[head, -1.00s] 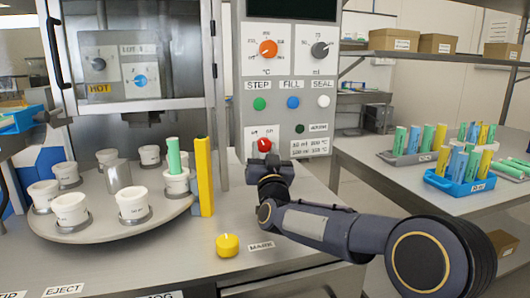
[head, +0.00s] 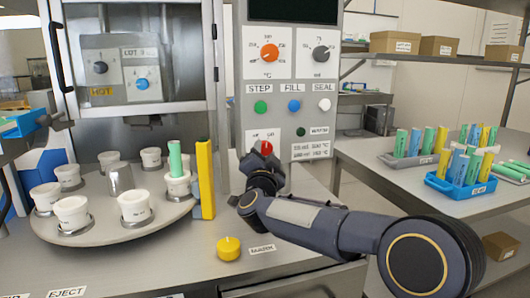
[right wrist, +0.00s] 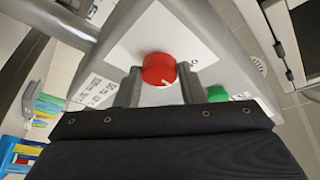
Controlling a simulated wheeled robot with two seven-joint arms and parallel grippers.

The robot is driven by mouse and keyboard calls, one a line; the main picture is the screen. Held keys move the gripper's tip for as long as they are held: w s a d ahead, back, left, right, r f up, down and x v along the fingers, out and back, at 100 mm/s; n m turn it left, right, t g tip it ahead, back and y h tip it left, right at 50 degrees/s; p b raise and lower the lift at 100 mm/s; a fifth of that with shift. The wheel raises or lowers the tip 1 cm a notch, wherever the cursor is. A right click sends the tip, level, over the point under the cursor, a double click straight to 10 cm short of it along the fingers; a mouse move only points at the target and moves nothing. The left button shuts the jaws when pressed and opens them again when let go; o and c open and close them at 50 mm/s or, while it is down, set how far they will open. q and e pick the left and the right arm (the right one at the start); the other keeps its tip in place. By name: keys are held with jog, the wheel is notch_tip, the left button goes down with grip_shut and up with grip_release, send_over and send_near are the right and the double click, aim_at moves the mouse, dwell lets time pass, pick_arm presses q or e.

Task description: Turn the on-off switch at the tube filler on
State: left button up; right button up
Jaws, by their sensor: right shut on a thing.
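The red on-off switch (head: 267,147) is a round knob low on the front panel of the tube filler (head: 240,80), between two small labels. It also shows in the right wrist view (right wrist: 158,68), with a short white mark near its lower edge. My right gripper (head: 263,155) reaches up to the switch from below. In the right wrist view its two fingers (right wrist: 160,84) stand on either side of the red knob, shut on it. My arm hides the lower part of the switch in the head view. My left gripper is not in view.
Above the switch are STEP, FILL and SEAL buttons and two dials. A turntable (head: 100,232) with several white cups, a yellow post (head: 205,180) and a yellow knob (head: 229,248) stand left of my right arm. A side table (head: 400,182) holds racks of tubes.

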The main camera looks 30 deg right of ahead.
jog(key=m, duration=0.2)
jog(key=m+g+p, duration=0.1)
jog(key=shift+r+m+g+p, duration=0.2)
jog(key=shift+m+g+p, duration=0.1)
jog(key=shift+m, duration=0.1)
jog(key=shift+a+m+g+p, duration=0.1)
jog(key=shift+m+g+p, duration=0.3)
jog(key=shift+m, duration=0.5)
jog(key=o, duration=1)
jog(key=shift+v, duration=3.9)
